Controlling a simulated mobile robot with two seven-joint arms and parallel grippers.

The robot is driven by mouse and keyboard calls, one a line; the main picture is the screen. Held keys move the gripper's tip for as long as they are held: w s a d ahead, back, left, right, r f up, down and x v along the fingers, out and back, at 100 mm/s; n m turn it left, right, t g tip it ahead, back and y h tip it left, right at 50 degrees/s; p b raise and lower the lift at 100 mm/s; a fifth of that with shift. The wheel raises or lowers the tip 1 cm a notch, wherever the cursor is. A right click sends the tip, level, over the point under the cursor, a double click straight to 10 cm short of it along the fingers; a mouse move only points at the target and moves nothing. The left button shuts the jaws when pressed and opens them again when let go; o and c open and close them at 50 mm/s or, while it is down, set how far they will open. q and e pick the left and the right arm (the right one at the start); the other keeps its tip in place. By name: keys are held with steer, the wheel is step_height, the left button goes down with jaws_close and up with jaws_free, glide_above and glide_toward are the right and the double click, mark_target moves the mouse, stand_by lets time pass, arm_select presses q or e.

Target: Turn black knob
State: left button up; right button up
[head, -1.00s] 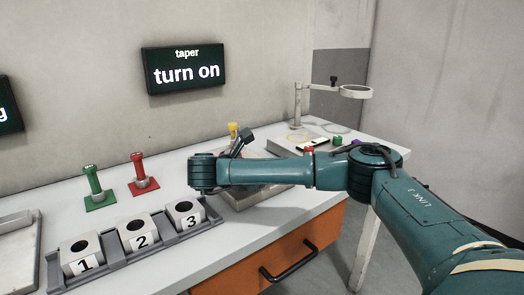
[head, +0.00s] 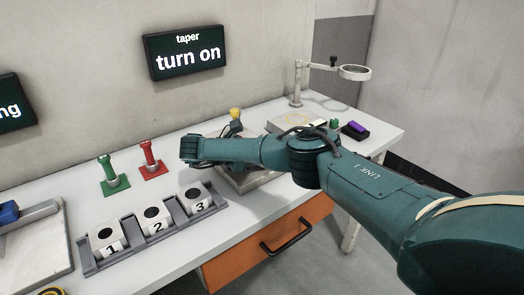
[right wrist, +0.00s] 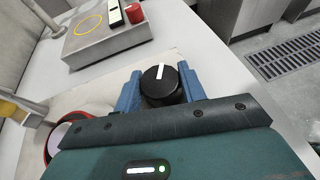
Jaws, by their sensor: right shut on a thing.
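The black knob (right wrist: 158,90) shows in the right wrist view, round, with a white pointer line directed nearly straight up in the picture. My right gripper (right wrist: 160,79) has its two blue fingers on either side of the knob and is shut on it. In the head view my right arm covers the knob and the gripper. A wall sign (head: 186,55) reads "taper turn on". My left gripper is in neither current view.
A grey rack (head: 84,258) with blocks numbered 1 to 3 stands at the front left. Behind it are a green post (head: 107,170) and a red post (head: 150,155). A ring stand (head: 298,85) stands at the back right. An orange drawer (head: 240,262) is below the worktop.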

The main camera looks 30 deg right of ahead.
steer(key=shift+f+g, duration=0.1)
steer(key=shift+g, duration=0.3)
steer(key=o, duration=1)
steer(key=shift+c, duration=0.2)
steer(key=shift+w+a+r, duration=0.1)
steer(key=shift+a+r, duration=0.2)
steer(key=shift+a, duration=0.1)
steer(key=v, duration=1)
steer(key=shift+a+f, duration=0.15)
steer(key=shift+r+b+v, duration=0.2)
steer(key=shift+b+v, duration=0.2)
steer(key=shift+v, duration=0.6)
